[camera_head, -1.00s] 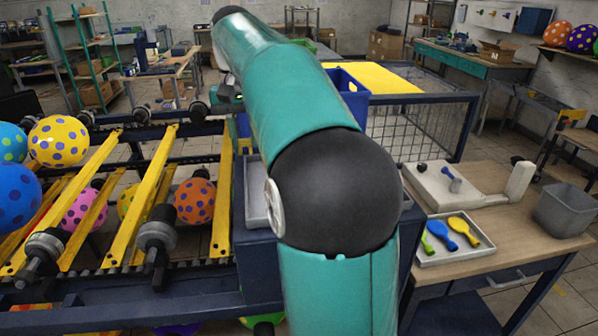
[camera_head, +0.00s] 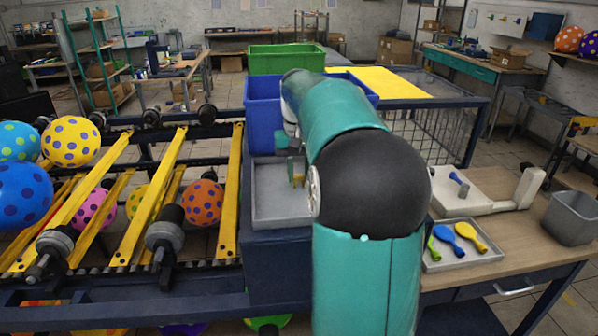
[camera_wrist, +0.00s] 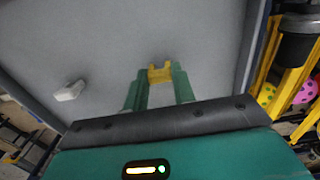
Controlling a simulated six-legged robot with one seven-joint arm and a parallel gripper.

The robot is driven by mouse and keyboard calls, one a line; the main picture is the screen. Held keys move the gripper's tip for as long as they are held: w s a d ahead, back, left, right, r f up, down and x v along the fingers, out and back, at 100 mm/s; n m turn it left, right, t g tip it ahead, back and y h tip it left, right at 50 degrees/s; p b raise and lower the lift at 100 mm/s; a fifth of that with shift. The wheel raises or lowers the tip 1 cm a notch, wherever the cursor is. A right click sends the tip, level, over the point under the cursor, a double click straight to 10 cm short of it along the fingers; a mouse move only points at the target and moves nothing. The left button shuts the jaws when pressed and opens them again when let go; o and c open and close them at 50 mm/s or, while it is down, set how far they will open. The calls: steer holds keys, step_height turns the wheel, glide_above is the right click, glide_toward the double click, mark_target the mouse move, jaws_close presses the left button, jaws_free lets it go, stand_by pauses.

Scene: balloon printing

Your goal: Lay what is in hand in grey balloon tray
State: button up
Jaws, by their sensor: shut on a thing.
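The grey balloon tray (camera_head: 268,206) lies beside the yellow rails, left of my arm, which hides its right part. Its grey floor also fills much of the wrist view (camera_wrist: 110,40). My gripper (camera_head: 297,172) points down over the tray. In the wrist view its green fingers (camera_wrist: 160,84) are shut on a small yellow piece (camera_wrist: 160,73), probably a balloon. I cannot tell whether the piece touches the tray floor. A small white block (camera_wrist: 70,91) shows against the grey floor in the wrist view.
A blue bin (camera_head: 263,115) and a green crate (camera_head: 285,58) stand behind the tray. Spotted balloons, one orange (camera_head: 203,203), sit among the yellow rails (camera_head: 230,190) at left. A table at right holds a small tray with coloured balloons (camera_head: 465,258) and a grey bin (camera_head: 571,219).

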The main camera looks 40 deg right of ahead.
mark_target(299, 175)
steer(key=shift+f, duration=0.2)
steer(key=o, duration=0.9)
steer(key=shift+r, duration=0.1)
step_height(299, 175, up, 12)
steer(key=s+a+n+t, duration=0.1)
steer(key=a+n, duration=0.1)
steer(key=a, duration=0.8)
steer(key=s+a+f+n+t, duration=0.1)
steer(key=s+a+f, duration=0.4)
steer(key=a, duration=0.2)
steer(key=s+a+f+n+t, duration=0.2)
steer(key=s+a+f, duration=0.3)
steer(key=a, duration=0.2)
steer(key=s+a+f+n+t, duration=0.1)
steer(key=s+a+f, duration=0.4)
steer(key=a, duration=0.2)
steer(key=shift+s+f+n+t, duration=0.2)
steer(key=shift+s+n+t, duration=0.1)
steer(key=shift+s+n, duration=0.1)
